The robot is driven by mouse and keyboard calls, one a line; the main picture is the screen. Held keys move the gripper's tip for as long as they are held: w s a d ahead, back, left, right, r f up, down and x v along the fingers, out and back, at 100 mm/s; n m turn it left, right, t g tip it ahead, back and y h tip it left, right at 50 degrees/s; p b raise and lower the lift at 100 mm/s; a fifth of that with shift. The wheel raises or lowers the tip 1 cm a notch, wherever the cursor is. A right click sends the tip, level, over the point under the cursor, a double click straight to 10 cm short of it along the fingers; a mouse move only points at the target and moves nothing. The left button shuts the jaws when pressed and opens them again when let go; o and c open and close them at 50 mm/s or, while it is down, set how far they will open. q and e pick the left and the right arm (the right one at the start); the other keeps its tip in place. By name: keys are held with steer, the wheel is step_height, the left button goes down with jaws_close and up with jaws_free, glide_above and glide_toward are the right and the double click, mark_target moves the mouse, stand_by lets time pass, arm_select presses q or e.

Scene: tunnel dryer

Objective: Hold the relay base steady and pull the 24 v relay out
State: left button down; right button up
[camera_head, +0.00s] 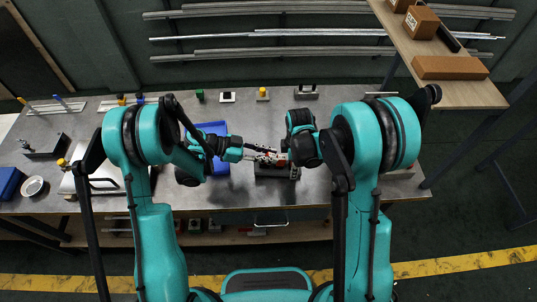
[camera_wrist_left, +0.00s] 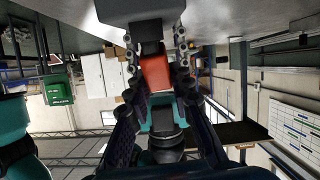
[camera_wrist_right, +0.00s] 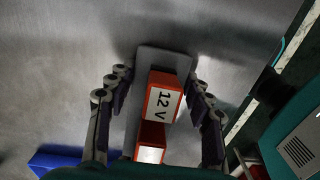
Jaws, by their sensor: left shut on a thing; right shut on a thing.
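The dark grey relay base (camera_head: 275,172) lies on the metal bench. In the right wrist view its plate (camera_wrist_right: 165,60) carries a red relay marked "12 V" (camera_wrist_right: 163,104) and a second red relay (camera_wrist_right: 150,142), whose label is not readable. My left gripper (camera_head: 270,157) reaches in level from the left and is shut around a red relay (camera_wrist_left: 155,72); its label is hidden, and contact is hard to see. My right gripper (camera_wrist_right: 158,75) comes from above, its fingers along both sides of the base plate, seemingly shut on it.
A blue bin (camera_head: 215,130) stands just left and behind the base. Several small parts line the bench's back (camera_head: 228,97). A white bowl (camera_head: 33,186) is at the far left. A raised wooden shelf (camera_head: 470,92) is at the back right. The bench's front edge is close.

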mark_target(270, 154)
arm_select(q)
steer(key=shift+d+r, duration=0.1)
steer(key=shift+r, duration=0.7)
stand_by(0.9)
steer(key=shift+r, duration=0.25)
steer(key=shift+r, duration=2.35)
arm_select(e)
steer(key=o, duration=1.4)
